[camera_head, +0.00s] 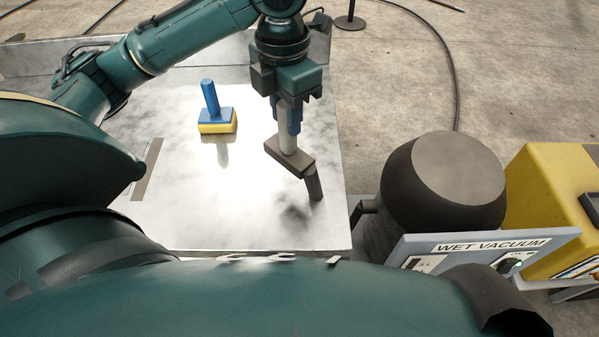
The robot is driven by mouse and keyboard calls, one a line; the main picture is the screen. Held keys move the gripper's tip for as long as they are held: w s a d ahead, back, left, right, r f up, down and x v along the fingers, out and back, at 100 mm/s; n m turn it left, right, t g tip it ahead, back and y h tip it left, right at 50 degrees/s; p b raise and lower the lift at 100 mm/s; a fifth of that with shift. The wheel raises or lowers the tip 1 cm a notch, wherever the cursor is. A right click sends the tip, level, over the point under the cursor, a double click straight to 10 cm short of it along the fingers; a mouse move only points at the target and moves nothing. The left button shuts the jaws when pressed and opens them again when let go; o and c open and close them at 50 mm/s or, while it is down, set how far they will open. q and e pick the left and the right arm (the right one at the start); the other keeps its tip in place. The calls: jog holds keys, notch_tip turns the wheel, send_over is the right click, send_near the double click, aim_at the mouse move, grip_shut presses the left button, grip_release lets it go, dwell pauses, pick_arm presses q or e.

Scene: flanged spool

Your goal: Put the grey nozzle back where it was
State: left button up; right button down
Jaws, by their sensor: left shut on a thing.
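The grey nozzle has a pale upright tube, a dark grey flat block (289,156) below it and a short dark angled stub at its lower right. My left gripper (289,108) comes down from above, shut around the pale tube. The nozzle hangs over the right part of the shiny metal table (190,218). A shadow lies below the stub, so it seems to be above the surface; the exact gap is hard to judge. The gripper hides the tube's top. My right gripper is not in view.
A blue-handled yellow block (217,124) stands on the table left of the nozzle. A flat grey-brown strip (147,168) lies at the left. Beyond the table's right edge stand a dark drum (445,180), a "WET VACUUM" panel (485,253) and a yellow machine (550,195).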

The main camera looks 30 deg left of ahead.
aim_at(287, 152)
pick_arm(q)
notch_tip(287, 152, down, 5)
jog(key=shift+s+a+r, duration=0.1)
jog(key=shift+f+b, duration=0.35)
jog(key=shift+f, duration=1.75)
jog(key=shift+f, duration=0.1)
jog(key=o, duration=1)
notch_tip(287, 152, up, 12)
jog(key=shift+r+p, duration=0.15)
jog(key=shift+p, duration=0.85)
